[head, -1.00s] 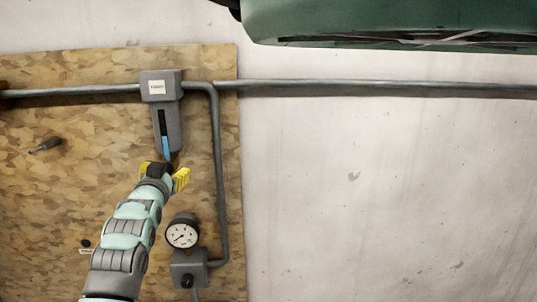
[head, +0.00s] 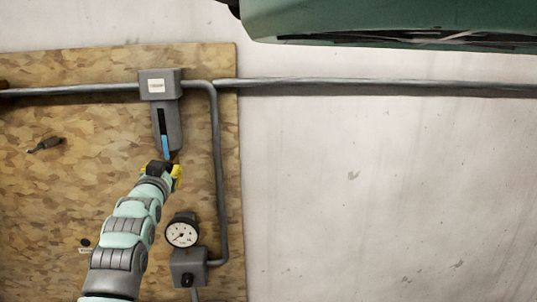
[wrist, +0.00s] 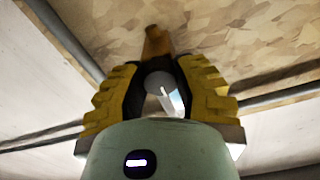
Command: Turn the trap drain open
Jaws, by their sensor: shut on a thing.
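In the wrist view an orange-brown drain part (wrist: 155,45) stands out between and beyond the fingertips. My gripper (wrist: 160,65) is shut on the drain from below. A grey round end and a pale blue piece show between the yellow-padded fingers. I cannot tell how far the drain is turned.
A grey pipe (head: 218,180) runs down right of the trap to a lower grey box (head: 188,268) below a round gauge (head: 182,234). A small dark fitting (head: 46,145) is on the wooden board (head: 60,200) at left. A green body (head: 390,22) overhangs at upper right.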

